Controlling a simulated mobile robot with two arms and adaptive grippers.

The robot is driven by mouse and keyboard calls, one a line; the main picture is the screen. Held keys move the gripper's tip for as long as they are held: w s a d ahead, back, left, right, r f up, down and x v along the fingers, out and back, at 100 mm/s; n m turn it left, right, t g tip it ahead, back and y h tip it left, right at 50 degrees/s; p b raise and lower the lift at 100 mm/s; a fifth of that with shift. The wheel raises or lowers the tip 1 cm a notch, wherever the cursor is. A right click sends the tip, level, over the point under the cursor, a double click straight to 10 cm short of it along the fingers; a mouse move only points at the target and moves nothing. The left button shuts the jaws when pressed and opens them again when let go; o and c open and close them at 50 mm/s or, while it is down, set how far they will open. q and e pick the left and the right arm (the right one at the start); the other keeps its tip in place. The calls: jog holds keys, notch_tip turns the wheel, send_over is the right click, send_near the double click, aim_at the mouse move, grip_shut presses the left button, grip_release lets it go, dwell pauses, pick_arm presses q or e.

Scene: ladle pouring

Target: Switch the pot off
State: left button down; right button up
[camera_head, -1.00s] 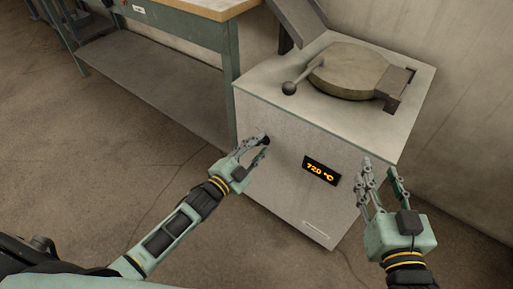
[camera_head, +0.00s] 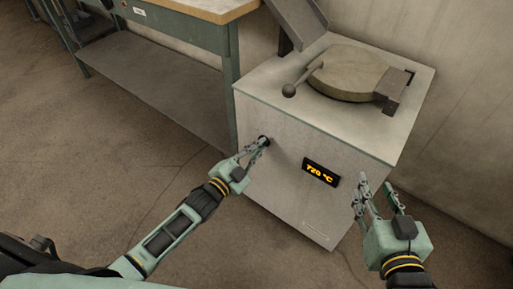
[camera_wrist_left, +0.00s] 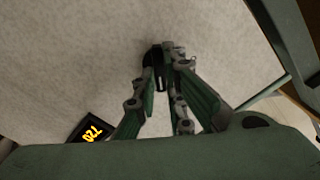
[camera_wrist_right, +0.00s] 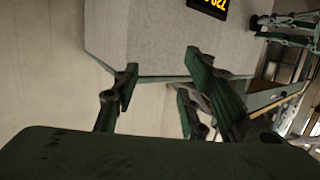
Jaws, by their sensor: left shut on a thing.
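The pot is a pale box-shaped furnace (camera_head: 290,175) with a round lid (camera_head: 348,72) on top, which is closed over the opening. An orange display (camera_head: 321,172) on its front reads 720 °C. A small dark knob (camera_head: 264,140) sits on the front face, left of the display; it also shows in the left wrist view (camera_wrist_left: 158,56). My left gripper (camera_head: 261,146) is shut on the knob, its fingertips at the front face and partly covering it. My right gripper (camera_head: 375,190) is open and empty, in front of the furnace's right side.
A lever with a ball end (camera_head: 289,90) reaches out from the lid. A workbench (camera_head: 180,25) with a lower shelf stands to the left, close to the furnace. A wall (camera_head: 465,130) is behind at the right. The floor (camera_head: 110,170) in front is clear.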

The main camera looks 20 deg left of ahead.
pick_arm(q)
jog(key=shift+w+a+f+n+p, duration=0.15)
jog(key=shift+n+p, duration=0.5)
jog(key=shift+n, duration=2.15)
jog(key=shift+s+a+r+n+p, duration=0.1)
jog(key=shift+n+p, duration=0.6)
jog(key=shift+n, duration=2.1)
jog(key=shift+w+a+f+n+p, duration=0.15)
jog(key=shift+n+p, duration=0.5)
jog(key=shift+n, duration=2.15)
pick_arm(e)
jog(key=s+d+f+g+h, duration=0.1)
jog(key=s+d+f+g, duration=0.2)
jog(key=s+f+g, duration=0.2)
jog(key=s+d+f+g+h, duration=0.2)
jog(key=s+f+g, duration=0.4)
jog(key=s, duration=0.6)
jog(key=shift+d+f+m, duration=0.3)
jog(key=shift+d+f, duration=0.3)
jog(key=shift+f, duration=0.4)
pick_arm(q)
jog(key=shift+s+r, duration=0.1)
jog(key=c, duration=1.8)
grip_release()
pick_arm(e)
jog(key=shift+w, duration=0.1)
